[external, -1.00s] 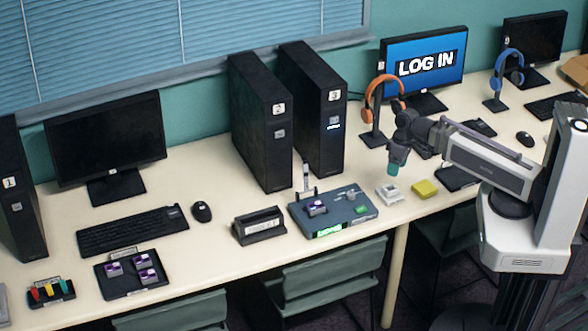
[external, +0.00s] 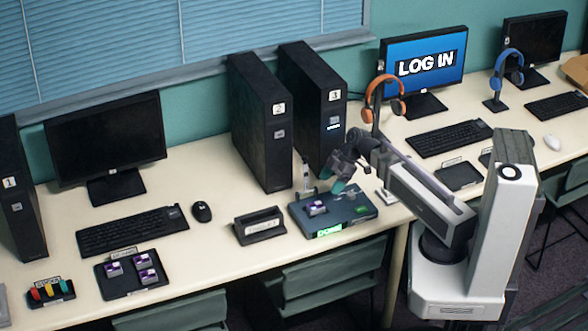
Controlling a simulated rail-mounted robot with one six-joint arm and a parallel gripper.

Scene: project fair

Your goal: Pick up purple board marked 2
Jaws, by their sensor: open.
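Three purple boards lie in a black tray (external: 133,291) at the front left: one at the upper left (external: 114,269), one at the upper right (external: 145,261) and one at the lower right (external: 149,276). Another purple board (external: 317,208) sits on the blue-grey test station (external: 342,221). The numbers on the boards are too small to read, so I cannot tell which is marked 2. My gripper (external: 341,186) is open, with teal fingertips, above the back of the station, to the right of the purple board there. It holds nothing that I can see.
A black holder (external: 259,227) stands left of the station. Tall black computer towers (external: 262,120) (external: 313,105) rise close behind it. A headphone stand (external: 383,105) is behind my arm. A small tray of coloured pieces (external: 50,292) is at the far left. The white desk between is mostly clear.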

